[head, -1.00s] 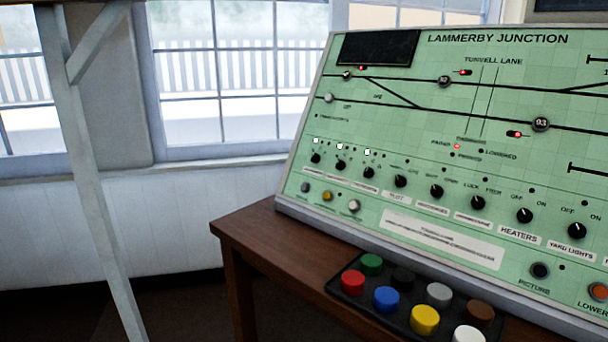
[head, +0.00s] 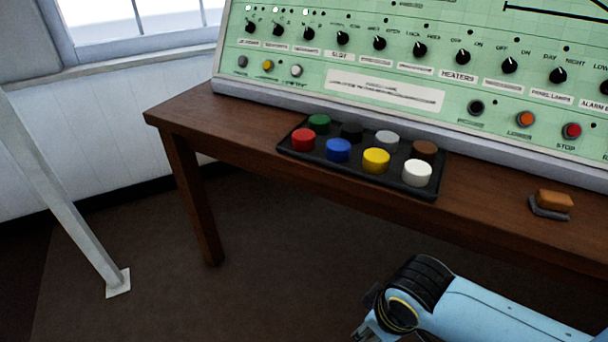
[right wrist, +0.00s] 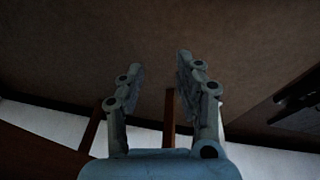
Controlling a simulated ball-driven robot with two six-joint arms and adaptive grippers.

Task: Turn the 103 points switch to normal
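The green control panel (head: 460,108) stands on the wooden desk and leaves the head view at top and right. A row of black rotary switches runs across it, from a small switch (head: 249,28) at the left to larger ones at the right. Most small labels are too blurred to read, so I cannot tell which switch is 103. My right gripper (head: 362,332) is low in front of the desk, well away from the panel, partly cut off by the lower edge. In the right wrist view its fingers (right wrist: 157,66) are apart with nothing between them. My left gripper is out of view.
A black tray (head: 288,143) of coloured round caps lies on the desk (head: 225,125) before the panel. An orange-brown block on a dark base (head: 553,201) lies farther right. A pale slanted post (head: 60,200) stands at left. The floor (head: 280,250) before the desk is clear.

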